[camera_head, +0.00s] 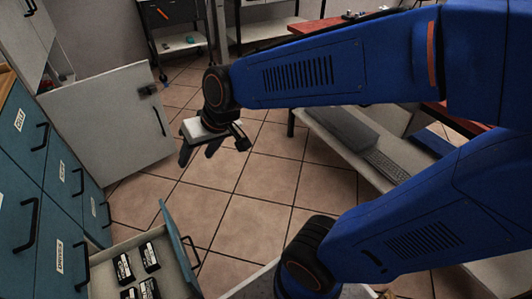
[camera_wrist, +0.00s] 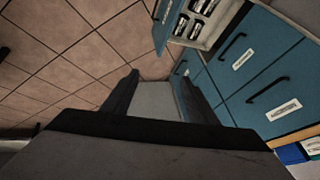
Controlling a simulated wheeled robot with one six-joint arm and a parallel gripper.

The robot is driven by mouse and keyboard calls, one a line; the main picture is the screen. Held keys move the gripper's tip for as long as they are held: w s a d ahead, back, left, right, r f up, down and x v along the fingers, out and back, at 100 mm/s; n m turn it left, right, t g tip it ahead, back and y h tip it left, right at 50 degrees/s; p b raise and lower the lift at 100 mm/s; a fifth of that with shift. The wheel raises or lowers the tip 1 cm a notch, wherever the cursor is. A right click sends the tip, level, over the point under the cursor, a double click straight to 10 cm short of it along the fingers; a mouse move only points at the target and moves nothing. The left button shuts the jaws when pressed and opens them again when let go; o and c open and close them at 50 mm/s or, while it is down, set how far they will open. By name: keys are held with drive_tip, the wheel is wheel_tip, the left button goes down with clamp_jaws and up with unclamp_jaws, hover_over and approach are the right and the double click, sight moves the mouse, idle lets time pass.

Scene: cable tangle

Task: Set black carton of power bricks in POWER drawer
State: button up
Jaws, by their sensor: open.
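My gripper (camera_head: 199,152) hangs above the tiled floor in the head view, open, with its fingers pointing down. In the wrist view my gripper (camera_wrist: 159,77) has its fingers apart. A plain pale grey surface (camera_wrist: 156,100) shows between them, and I cannot tell what it is. An open drawer (camera_head: 187,262) at the lower left holds several black packs with white labels (camera_head: 150,257). The drawer also shows at the top of the wrist view (camera_wrist: 172,22). I cannot make out its own label. I cannot identify a separate black carton of power bricks in either view.
A teal cabinet (camera_head: 25,180) with shut, labelled drawers and black handles stands at the left. A grey door or panel (camera_head: 110,130) stands behind it. A white bench (camera_head: 345,150) with a keyboard (camera_head: 385,165) is at the right. Open tiled floor (camera_head: 240,220) lies between.

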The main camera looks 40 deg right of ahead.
drive_tip(key=s+d+r+m+h, duration=0.1)
drive_tip(key=s+d+r+h, duration=0.1)
drive_tip(key=s+d, duration=1)
drive_tip(key=shift+d+r+h, duration=0.2)
drive_tip(key=shift+d+h, duration=0.5)
drive_tip(key=shift+d, duration=0.05)
drive_tip(key=shift+s, duration=0.1)
